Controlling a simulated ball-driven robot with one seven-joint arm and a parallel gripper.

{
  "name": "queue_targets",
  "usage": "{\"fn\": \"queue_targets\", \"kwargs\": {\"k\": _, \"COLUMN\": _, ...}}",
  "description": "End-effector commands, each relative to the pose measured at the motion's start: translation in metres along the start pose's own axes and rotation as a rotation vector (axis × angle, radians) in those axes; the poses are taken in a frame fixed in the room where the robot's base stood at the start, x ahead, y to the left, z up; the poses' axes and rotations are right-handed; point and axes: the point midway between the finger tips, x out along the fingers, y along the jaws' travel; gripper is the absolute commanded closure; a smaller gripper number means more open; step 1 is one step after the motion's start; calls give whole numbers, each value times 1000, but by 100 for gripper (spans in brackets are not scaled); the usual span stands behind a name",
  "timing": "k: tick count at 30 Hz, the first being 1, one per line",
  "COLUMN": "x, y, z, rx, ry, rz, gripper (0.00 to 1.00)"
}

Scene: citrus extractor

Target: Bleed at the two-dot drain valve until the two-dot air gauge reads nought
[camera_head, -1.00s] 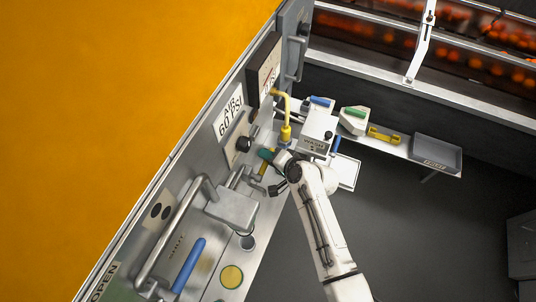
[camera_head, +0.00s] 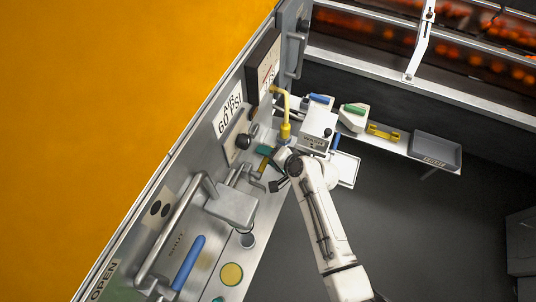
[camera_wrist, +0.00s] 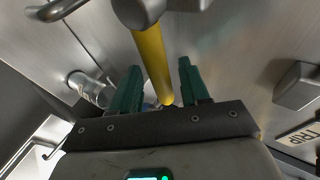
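A yellow lever (camera_wrist: 152,62) on a metal fitting stands between my gripper's two green fingers (camera_wrist: 159,68) in the wrist view. The fingers are apart, with a visible gap on each side of the lever. In the head view my gripper (camera_head: 265,157) is at the steel panel, beside the yellow lever (camera_head: 264,163), and partly hides the fitting. A plate with two black dots (camera_head: 159,211) is on the panel at lower left. A dark-framed gauge (camera_head: 264,67) faces sideways above; its reading is too oblique to tell. Below it is an "AIR 60 PSI" label (camera_head: 229,113).
A bent yellow pipe (camera_head: 286,115) rises just above my gripper. A large steel handle (camera_head: 172,235) and a blue lever (camera_head: 188,264) are at lower left. A shelf holds a grey box (camera_head: 318,130) and a tray (camera_head: 436,151).

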Motion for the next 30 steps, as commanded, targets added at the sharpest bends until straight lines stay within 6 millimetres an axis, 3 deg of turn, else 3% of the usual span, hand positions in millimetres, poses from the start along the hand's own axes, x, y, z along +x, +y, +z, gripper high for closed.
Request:
{"fn": "queue_targets", "kwargs": {"k": 10, "x": -11, "y": 0, "z": 0, "rx": 0, "ry": 1, "rz": -1, "gripper": 55}}
{"fn": "queue_targets", "kwargs": {"k": 24, "x": -86, "y": 1, "z": 0, "rx": 0, "ry": 2, "rz": -1, "gripper": 55}}
{"fn": "queue_targets", "kwargs": {"k": 30, "x": -104, "y": 1, "z": 0, "rx": 0, "ry": 0, "rz": 0, "gripper": 55}}
